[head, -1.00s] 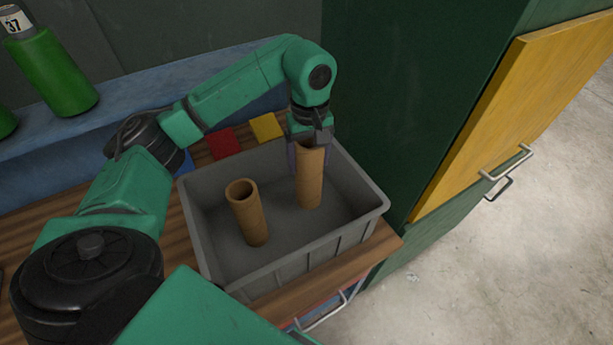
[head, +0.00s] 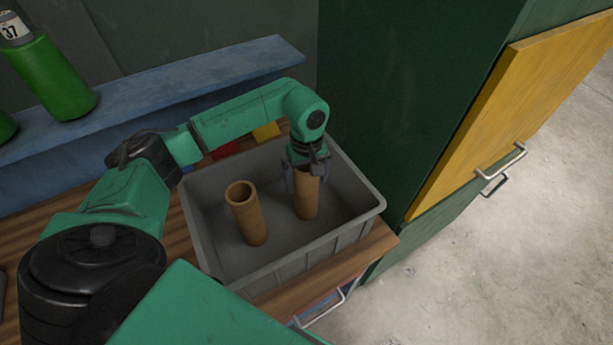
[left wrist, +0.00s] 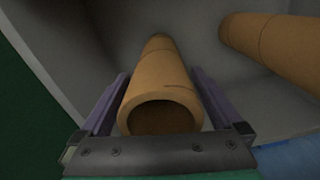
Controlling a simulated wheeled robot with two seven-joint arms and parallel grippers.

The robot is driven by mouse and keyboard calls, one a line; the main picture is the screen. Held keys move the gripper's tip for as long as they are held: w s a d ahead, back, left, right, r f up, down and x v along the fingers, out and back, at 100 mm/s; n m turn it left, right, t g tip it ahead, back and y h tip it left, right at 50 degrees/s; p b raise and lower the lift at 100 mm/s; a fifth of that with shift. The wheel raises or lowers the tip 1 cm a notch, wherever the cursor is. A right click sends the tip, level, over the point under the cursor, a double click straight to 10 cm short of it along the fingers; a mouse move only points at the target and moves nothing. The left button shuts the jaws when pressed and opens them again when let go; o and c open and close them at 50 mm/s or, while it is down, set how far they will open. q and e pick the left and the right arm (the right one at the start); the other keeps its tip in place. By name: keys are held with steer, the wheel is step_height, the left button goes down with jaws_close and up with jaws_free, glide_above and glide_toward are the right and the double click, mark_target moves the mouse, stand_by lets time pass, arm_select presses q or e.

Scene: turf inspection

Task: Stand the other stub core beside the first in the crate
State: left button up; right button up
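A tan stub core (head: 244,215) stands in the left part of the grey crate (head: 205,248), its open end up. It also shows at the upper right of the left wrist view (left wrist: 275,45). My left gripper (head: 307,178) is shut on the other stub core (head: 306,202), near its upper end. In the left wrist view this core (left wrist: 160,80) lies between the two fingers (left wrist: 162,100). It is upright inside the crate, to the right of the first and apart from it. I cannot tell whether its base touches the crate floor. My right gripper is not in view.
The crate sits on a wooden bench top (head: 385,243). A red tile and a yellow tile (head: 267,131) lie behind it. A blue shelf (head: 190,88) with a green bottle (head: 58,78) is at the back left. A dark green cabinet (head: 410,100) stands close on the right.

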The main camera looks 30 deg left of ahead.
arm_select(q)
steer(key=shift+w+r, duration=0.1)
steer(key=shift+r, duration=0.45)
step_height(320, 180, up, 11)
steer(key=b, duration=0.3)
steer(key=shift+b, duration=0.35)
